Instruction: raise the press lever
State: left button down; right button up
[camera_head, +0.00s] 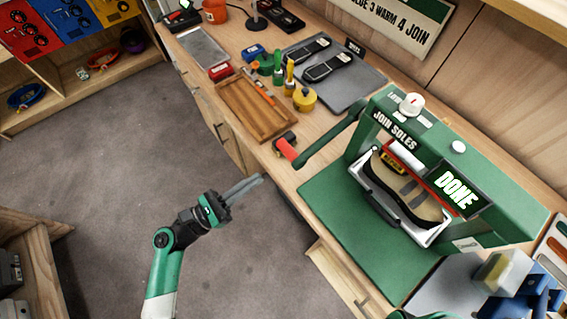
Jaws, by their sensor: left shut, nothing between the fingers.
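The green press (530,213) stands on the right of the workbench, with "JOIN SOLES" on its top and a lit "DONE" display. Its lever (331,137) is a green bar on the press's left side. A dark-rimmed shoe sole (397,194) sits in the press opening. My left gripper (262,179) is shut and empty, in front of the bench edge and below the red grip in the picture, apart from it. My right gripper is not in view.
A green mat (322,204) fronts the press. The floor left is clear.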

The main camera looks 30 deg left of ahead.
pick_arm(q)
jog(key=shift+n+y, duration=0.5)
jog(key=f, duration=0.1)
jog(key=s+a+f+b, duration=0.1)
jog(key=f, duration=0.1)
jog(key=f+b, duration=0.1)
jog(key=f, duration=0.1)
jog(key=shift+s+a+f, duration=0.15)
jog(key=shift+s+f, duration=0.1)
jog(key=shift+s, duration=0.1)
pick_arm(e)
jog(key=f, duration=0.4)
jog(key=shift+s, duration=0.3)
pick_arm(q)
jog(key=b+x, duration=0.1)
jog(key=x, duration=0.8)
jog(key=shift+w, duration=0.35)
jog(key=r, duration=0.2)
jog(key=r+p, duration=0.1)
jog(key=shift+w+d+r, duration=0.1)
jog(key=shift+w+d, duration=0.15)
jog(key=shift+r, duration=0.55)
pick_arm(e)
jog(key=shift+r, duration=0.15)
